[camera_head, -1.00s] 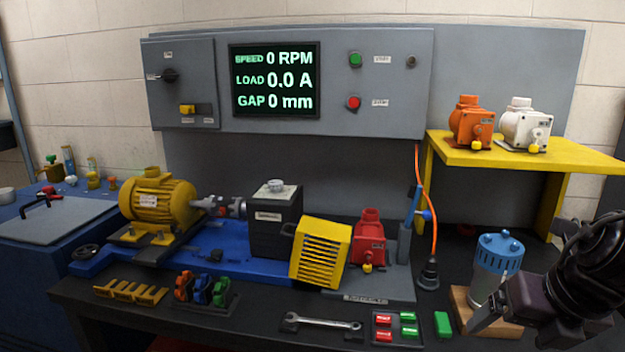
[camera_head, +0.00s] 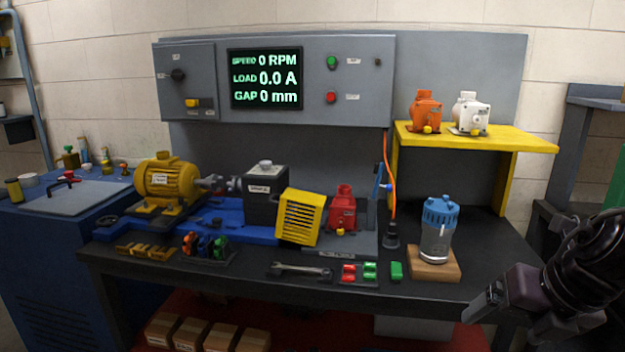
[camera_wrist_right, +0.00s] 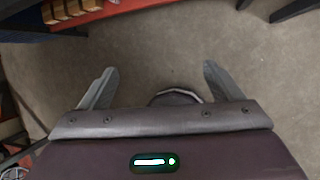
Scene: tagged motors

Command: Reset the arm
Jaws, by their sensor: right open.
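My right gripper (camera_head: 481,308) is at the lower right of the head view, in front of the bench's right front edge. In the right wrist view its two fingers (camera_wrist_right: 158,85) stand wide apart with nothing between them; bare floor shows beyond. My left gripper is in neither view. The blue-topped motor (camera_head: 438,228) stands upright on a wooden block (camera_head: 432,264) at the bench's right end, behind and left of my right gripper and apart from it.
The dark bench (camera_head: 300,264) carries a yellow motor (camera_head: 167,181), a yellow slatted guard (camera_head: 299,217), a red motor (camera_head: 342,208) and a wrench (camera_head: 299,271). Orange (camera_head: 425,110) and white (camera_head: 469,113) motors stand on a yellow shelf (camera_head: 530,145). Boxes (camera_head: 205,334) sit below. Open floor (camera_wrist_right: 225,45) lies under the gripper.

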